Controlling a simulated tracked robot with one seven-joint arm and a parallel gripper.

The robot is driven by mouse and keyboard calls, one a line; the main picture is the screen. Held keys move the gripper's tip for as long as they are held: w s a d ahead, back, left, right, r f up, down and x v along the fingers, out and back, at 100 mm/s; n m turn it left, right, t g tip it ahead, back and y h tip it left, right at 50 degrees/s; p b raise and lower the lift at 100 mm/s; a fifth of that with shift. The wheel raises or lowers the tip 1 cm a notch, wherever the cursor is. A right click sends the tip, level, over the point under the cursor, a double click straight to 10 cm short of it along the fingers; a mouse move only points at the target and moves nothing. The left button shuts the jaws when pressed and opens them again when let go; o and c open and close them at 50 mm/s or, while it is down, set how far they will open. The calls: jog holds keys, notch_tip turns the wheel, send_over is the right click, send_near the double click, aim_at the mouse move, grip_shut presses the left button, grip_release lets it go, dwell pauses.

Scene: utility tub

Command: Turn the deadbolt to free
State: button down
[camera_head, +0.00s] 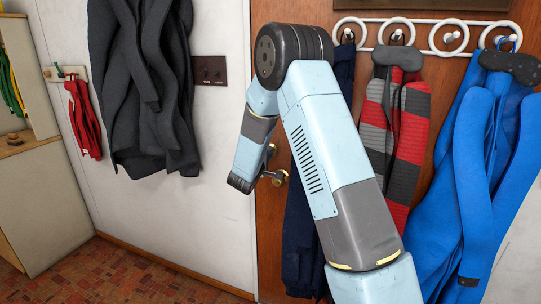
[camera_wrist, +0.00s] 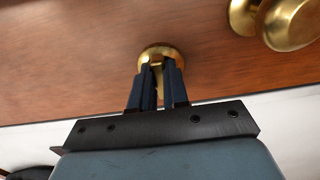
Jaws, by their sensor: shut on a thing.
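The deadbolt (camera_wrist: 160,49) is a round brass fitting on the brown wooden door, near the door's edge. In the wrist view my gripper (camera_wrist: 158,68) has its two dark fingers shut on the deadbolt's turn piece, which is mostly hidden between them. The turn piece's exact angle cannot be told.
A brass doorknob (camera_wrist: 290,20) sits close beside the deadbolt; it also shows in the head view (camera_head: 279,177). A striped scarf (camera_head: 398,120) and a blue coat (camera_head: 475,170) hang right of my arm.

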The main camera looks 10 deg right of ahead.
jog(key=c, duration=1.1)
grip_release()
jog(key=shift+d, duration=0.1)
jog(key=shift+s, duration=0.1)
jog(key=v, duration=1.4)
